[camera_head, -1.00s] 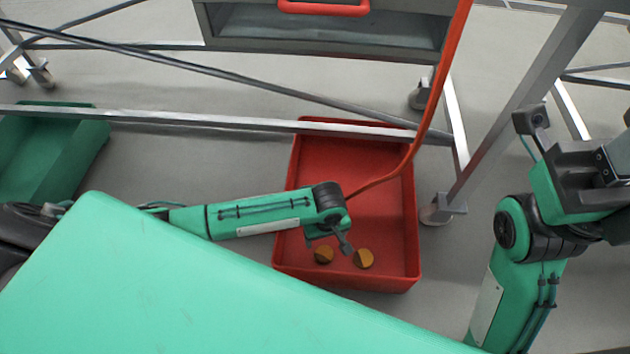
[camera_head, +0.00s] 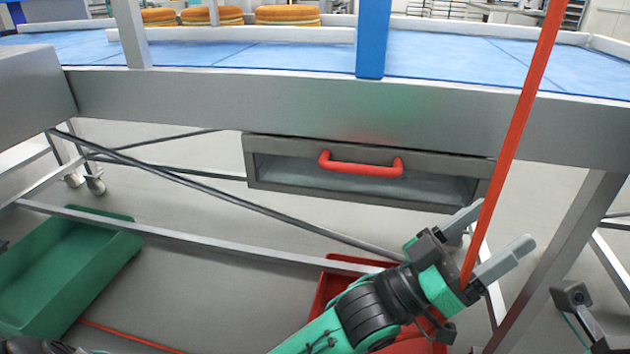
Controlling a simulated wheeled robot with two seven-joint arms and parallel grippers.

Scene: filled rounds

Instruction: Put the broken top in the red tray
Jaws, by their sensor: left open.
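The red tray (camera_head: 330,290) is on the floor under the line, low in the middle. My left arm covers most of it, so its inside is hidden. My left gripper (camera_head: 484,240) is above the tray's right side, with its two grey fingers spread apart and nothing held. A red-orange strip crosses the picture between the fingers; I cannot tell its depth. Filled rounds stand on the blue belt at the back, at the left (camera_head: 158,17), middle (camera_head: 212,15) and right (camera_head: 287,14). I cannot pick out a broken top among them. My right gripper's fingers are out of view.
The blue belt (camera_head: 250,55) runs across the back behind a steel side beam (camera_head: 300,105). A drawer with a red handle (camera_head: 360,165) hangs below it. A green tray (camera_head: 65,265) is on the floor at left. A blue post (camera_head: 373,40) stands at the belt.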

